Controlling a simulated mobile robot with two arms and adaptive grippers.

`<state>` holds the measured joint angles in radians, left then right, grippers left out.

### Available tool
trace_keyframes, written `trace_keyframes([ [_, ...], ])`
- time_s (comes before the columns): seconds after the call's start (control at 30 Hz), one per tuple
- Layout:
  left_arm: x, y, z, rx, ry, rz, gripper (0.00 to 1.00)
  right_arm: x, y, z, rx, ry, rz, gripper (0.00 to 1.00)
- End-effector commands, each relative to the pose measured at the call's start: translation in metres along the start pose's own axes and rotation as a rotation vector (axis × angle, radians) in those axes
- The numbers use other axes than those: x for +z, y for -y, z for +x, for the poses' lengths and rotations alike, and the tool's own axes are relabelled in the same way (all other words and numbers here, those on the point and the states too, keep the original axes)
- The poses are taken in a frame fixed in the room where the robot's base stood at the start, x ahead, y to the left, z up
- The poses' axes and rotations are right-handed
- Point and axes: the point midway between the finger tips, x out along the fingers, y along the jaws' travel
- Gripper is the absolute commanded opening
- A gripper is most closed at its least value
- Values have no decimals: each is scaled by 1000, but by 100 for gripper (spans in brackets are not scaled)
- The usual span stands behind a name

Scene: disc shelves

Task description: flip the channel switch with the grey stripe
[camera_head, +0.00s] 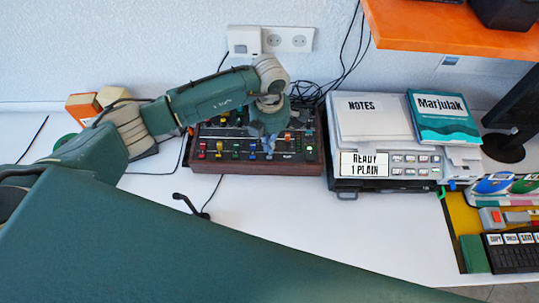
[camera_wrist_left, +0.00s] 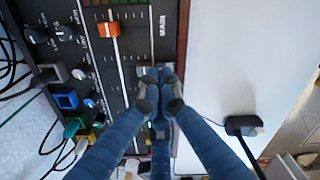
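The mixer (camera_head: 228,167) is a dark console with a wooden frame and rows of coloured caps, on the white desk under my left arm. My left gripper (camera_head: 268,146) points down over its front right part. In the left wrist view the blue fingers (camera_wrist_left: 159,88) come together at their tips, low over the panel beside the "MAIN" strip. I see nothing held. A grey cap (camera_wrist_left: 145,71) shows just beyond the tips; contact is unclear. An orange fader cap (camera_wrist_left: 109,29) lies further off. I cannot make out which switch bears a grey stripe. My right gripper is out of view.
Right of the mixer stands a pale device (camera_head: 375,163) with a notes binder (camera_head: 371,117) and a teal book (camera_head: 442,117) on top. A black hook-like object (camera_head: 190,205) lies in front. An orange shelf (camera_head: 440,27) overhangs at upper right. Cables run behind the mixer.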

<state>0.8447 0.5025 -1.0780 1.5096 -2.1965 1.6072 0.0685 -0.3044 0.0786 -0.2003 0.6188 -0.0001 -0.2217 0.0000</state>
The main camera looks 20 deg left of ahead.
Motion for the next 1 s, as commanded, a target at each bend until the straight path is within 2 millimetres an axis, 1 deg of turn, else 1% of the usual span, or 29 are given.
trace_keyframes([
  [0.23, 0, 0, 0, 0, 0, 0, 0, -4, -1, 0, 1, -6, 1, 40],
  [0.6, 0, 0, 0, 0, 0, 0, 0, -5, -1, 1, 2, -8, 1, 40],
  [1.0, 0, 0, 6, 0, 0, 0, 0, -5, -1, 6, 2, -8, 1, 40],
])
